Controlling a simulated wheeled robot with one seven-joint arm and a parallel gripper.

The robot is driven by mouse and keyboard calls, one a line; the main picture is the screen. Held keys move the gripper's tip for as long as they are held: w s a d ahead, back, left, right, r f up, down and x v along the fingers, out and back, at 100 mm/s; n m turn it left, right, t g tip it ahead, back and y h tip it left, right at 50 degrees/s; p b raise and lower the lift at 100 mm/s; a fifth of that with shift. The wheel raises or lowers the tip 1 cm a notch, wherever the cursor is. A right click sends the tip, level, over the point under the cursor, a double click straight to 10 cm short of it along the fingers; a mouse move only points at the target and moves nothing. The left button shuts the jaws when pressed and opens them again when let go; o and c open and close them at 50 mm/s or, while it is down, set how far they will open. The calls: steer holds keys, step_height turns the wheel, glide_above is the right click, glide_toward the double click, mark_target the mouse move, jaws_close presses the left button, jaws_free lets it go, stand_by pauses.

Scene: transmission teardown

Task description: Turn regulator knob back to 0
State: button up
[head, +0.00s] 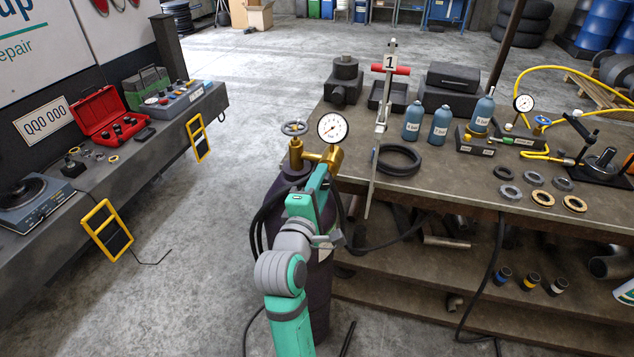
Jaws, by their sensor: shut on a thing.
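A dark gas cylinder (318,290) stands upright in front of the workbench. On its top sit a brass regulator (334,156), a round white pressure gauge (332,127) and a grey valve handwheel (294,128). The gauge's needle is too small to read surely. My green and grey arm reaches up in front of the cylinder, and my gripper (324,166) is at the regulator, just below the gauge. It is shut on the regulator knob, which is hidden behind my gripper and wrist.
A workbench (450,187) to the right holds a red-handled tool (390,70), small bottles (440,126), rings and a second gauge (523,103). Black hoses hang beside the cylinder. A left bench (95,185) carries a red case (104,117).

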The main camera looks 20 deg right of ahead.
steer(key=n, duration=0.3)
steer(key=shift+w+a+n, duration=0.15)
steer(key=shift+a+n, duration=0.2)
steer(key=shift+n, duration=0.05)
steer(key=n, duration=0.3)
steer(key=shift+f+n, duration=0.1)
steer(key=shift+n, duration=0.2)
steer(key=n, duration=0.3)
steer(key=shift+d, duration=0.1)
steer(key=shift+n, duration=1.8)
steer(key=o, duration=0.9)
steer(key=shift+o, duration=0.6)
steer(key=shift+d+h, duration=0.1)
steer(key=shift+h, duration=0.2)
